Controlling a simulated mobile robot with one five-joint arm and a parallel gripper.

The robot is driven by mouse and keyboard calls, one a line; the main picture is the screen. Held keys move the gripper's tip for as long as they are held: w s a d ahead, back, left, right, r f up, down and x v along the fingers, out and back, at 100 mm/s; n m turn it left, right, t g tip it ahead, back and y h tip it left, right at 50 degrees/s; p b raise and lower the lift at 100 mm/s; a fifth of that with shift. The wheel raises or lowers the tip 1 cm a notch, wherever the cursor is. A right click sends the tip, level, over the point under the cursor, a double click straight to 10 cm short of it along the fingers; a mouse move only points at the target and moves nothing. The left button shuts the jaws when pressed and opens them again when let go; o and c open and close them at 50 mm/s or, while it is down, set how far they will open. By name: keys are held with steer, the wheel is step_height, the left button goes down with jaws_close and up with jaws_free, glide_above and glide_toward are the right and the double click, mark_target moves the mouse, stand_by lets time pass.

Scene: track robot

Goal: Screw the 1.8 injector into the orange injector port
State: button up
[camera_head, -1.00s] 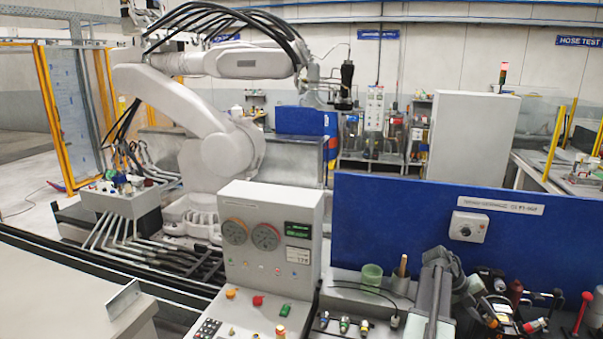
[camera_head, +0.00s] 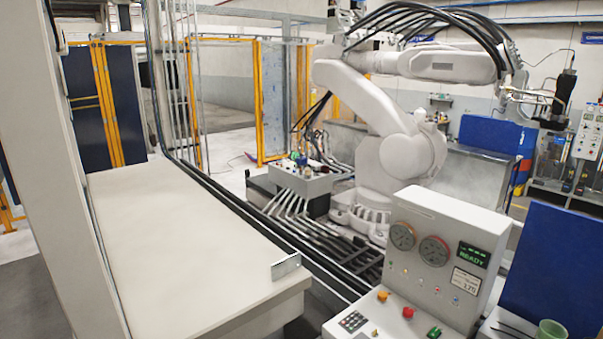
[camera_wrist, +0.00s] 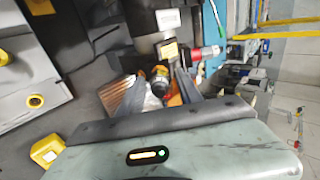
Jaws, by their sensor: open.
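My gripper (camera_wrist: 157,82) shows in the wrist view, open, with its dark fingers pointing up the picture from a grey-green body. A small yellow-and-black fitting (camera_wrist: 160,76) shows between the fingers, but I cannot tell whether it lies between them or behind them. An orange piece (camera_wrist: 175,98) shows beside the right finger. No 1.8 label is readable, so I cannot pick out that injector. My gripper is not in the head view.
A control panel (camera_head: 430,225) with gauges and a lit READY display stands at lower right in the head view. A large white robot arm (camera_head: 395,145) stands behind it. A pale flat-topped cabinet (camera_head: 190,245) fills the left foreground. A red-ended part (camera_wrist: 205,53) is near the fingers.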

steer(key=shift+r, duration=0.1)
stand_by(0.4)
steer(key=n, duration=1.2)
